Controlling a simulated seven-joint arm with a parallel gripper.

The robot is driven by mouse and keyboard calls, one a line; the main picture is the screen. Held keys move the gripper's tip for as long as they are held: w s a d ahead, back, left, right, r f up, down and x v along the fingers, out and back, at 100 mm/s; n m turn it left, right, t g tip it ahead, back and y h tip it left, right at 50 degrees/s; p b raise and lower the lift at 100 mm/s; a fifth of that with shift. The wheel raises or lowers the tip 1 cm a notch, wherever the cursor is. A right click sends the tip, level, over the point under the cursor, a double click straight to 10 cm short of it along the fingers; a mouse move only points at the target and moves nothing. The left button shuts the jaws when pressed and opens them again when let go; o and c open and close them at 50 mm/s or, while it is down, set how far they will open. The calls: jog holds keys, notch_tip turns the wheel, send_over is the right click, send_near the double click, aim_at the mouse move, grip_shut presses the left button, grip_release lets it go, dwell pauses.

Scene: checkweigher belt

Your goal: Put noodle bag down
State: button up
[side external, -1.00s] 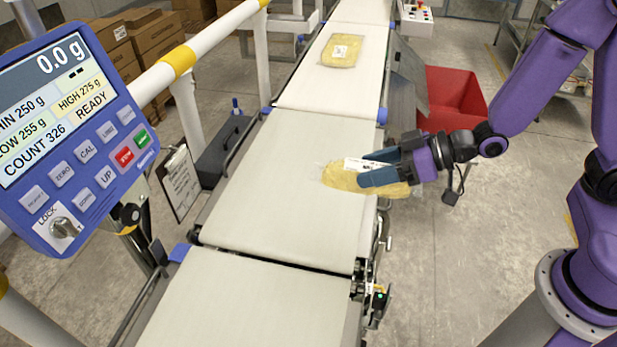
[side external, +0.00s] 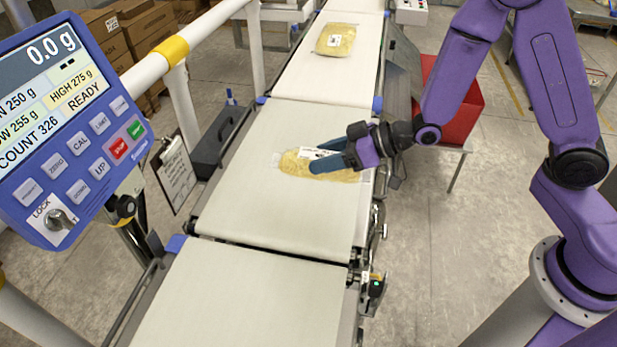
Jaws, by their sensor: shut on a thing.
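A clear bag of yellow noodles (side external: 294,165) with a white label is in my gripper (side external: 328,158), over the right half of the middle belt section (side external: 262,205). My gripper reaches in from the right, its blue fingers shut on the bag. The bag looks roughly level and close to the belt; I cannot tell whether it touches. Part of the bag is hidden behind the fingers. The display (side external: 42,60) reads 0.0 g and READY.
A second noodle bag (side external: 335,41) lies on the far belt section (side external: 310,75). A red bin (side external: 458,115) stands right of the belt. A white rail (side external: 165,60) with a yellow band and a clipboard (side external: 174,172) are on the left. The near belt section (side external: 255,295) is bare.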

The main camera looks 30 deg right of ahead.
jog(key=w+f, duration=0.1)
jog(key=w+a+f, duration=0.1)
jog(key=f, duration=0.1)
jog(key=w+f, duration=0.2)
jog(key=shift+a+f, duration=0.2)
jog(key=shift+a, duration=0.2)
jog(key=shift+f, duration=1.6)
jog(key=shift+f, duration=0.15)
jog(key=o, duration=1.4)
jog(key=shift+o, duration=0.2)
jog(key=shift+r, duration=0.2)
jog(key=v, duration=1.2)
